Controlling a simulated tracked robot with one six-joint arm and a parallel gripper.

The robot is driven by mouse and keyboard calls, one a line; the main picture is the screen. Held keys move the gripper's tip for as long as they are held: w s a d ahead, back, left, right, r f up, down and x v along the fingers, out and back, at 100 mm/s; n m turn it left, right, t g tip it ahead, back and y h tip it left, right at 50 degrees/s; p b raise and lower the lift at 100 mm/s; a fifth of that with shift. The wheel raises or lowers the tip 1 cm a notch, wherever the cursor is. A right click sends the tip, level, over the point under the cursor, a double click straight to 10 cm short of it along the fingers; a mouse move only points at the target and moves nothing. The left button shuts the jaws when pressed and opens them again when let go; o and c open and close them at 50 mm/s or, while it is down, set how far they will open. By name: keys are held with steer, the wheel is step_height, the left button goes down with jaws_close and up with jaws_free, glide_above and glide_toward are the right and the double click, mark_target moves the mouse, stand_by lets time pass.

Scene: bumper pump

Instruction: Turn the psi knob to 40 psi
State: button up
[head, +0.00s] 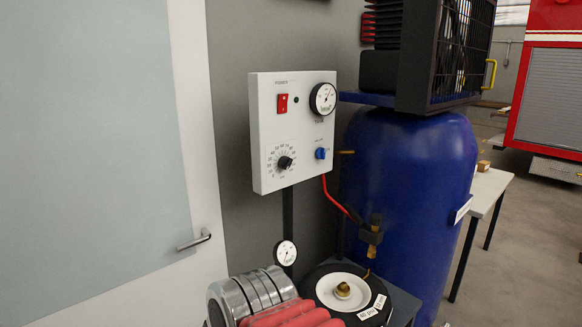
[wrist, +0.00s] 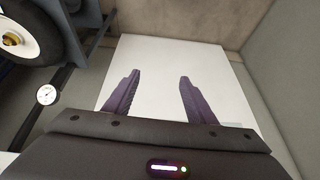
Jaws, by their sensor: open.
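The psi knob (head: 285,162) is a small black dial ringed by printed numbers, low on the left of a white control panel (head: 262,120) in the head view. Its pointer is too small to read. In the wrist view my gripper (wrist: 159,77) is open and empty, its two purple fingers wide apart. A plain white surface lies beyond the fingers. The psi knob is not in the wrist view.
The panel also has a red switch (head: 283,103), a gauge (head: 323,98) and a blue knob (head: 320,153). A blue tank (head: 410,190) stands right, with a red hose (head: 335,197). A tire (head: 320,272) and a small gauge (head: 286,253) are below. A door (head: 100,130) is left.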

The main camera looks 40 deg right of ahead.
steer(key=w+d+r+t+y, duration=0.3)
steer(key=w+d+r, duration=0.2)
steer(key=w+d, duration=0.4)
steer(key=w+d+r+t+y, duration=0.2)
steer(key=w+d+r, duration=0.2)
steer(key=w+d, duration=0.55)
steer(key=d+r+t+h, duration=0.2)
steer(key=d+r+t, duration=0.1)
steer(key=d, duration=1)
steer(key=d+r+m+t+h, duration=0.1)
steer(key=d+r+t+h, duration=0.2)
steer(key=d, duration=1)
steer(key=shift+w+d+r+t, duration=0.25)
steer(key=shift+d+r+t, duration=0.1)
steer(key=shift+t, duration=0.45)
